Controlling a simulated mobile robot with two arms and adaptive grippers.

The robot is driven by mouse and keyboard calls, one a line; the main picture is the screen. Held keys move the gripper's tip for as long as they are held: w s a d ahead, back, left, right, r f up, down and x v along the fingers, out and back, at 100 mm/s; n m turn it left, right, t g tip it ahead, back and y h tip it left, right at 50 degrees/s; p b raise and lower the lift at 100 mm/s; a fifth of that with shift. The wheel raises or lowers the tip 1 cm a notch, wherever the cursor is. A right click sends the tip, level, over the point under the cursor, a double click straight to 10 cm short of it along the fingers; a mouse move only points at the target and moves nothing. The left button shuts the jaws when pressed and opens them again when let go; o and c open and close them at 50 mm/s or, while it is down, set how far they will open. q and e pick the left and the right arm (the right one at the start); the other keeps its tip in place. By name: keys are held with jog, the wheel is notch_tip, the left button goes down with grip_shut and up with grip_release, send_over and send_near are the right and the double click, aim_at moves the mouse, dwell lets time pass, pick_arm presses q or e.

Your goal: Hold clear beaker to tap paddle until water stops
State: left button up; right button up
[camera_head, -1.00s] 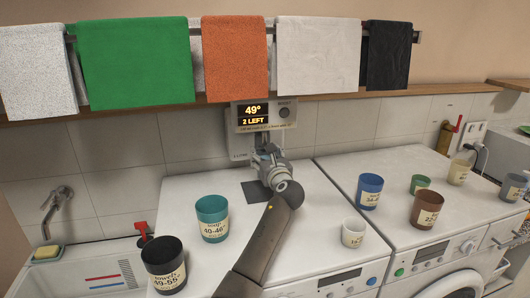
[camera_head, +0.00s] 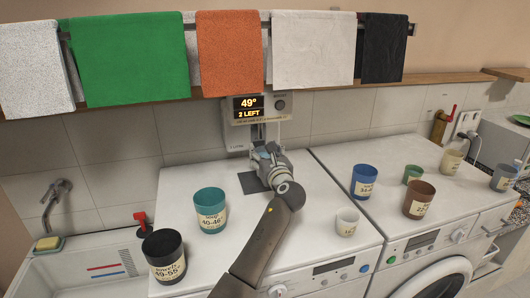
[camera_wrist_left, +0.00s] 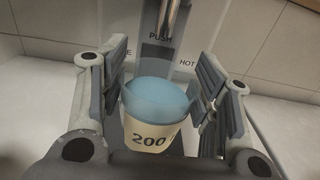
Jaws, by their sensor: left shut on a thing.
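My left gripper (camera_head: 268,152) reaches to the dispenser (camera_head: 256,107) on the back wall, whose display reads 49° and 2 LEFT. In the left wrist view its fingers close around the beaker (camera_wrist_left: 152,135), which has a cream label reading 200 and a pale blue round surface inside its rim. The beaker is upright in front of the paddle (camera_wrist_left: 158,54) marked PUSH, below a shiny metal spout (camera_wrist_left: 172,18). I cannot tell whether beaker and paddle touch, or whether water is running. In the head view my gripper hides the beaker. My right gripper is out of view.
On the machine tops stand a teal cup (camera_head: 210,212), a black cup (camera_head: 164,257), a small white cup (camera_head: 347,222), a blue cup (camera_head: 364,182) and a brown cup (camera_head: 418,200). Towels hang above. A sink (camera_head: 85,270) is at left.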

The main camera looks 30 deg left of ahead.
pick_arm(q)
jog(key=v, duration=1)
jog(key=shift+p, duration=0.3)
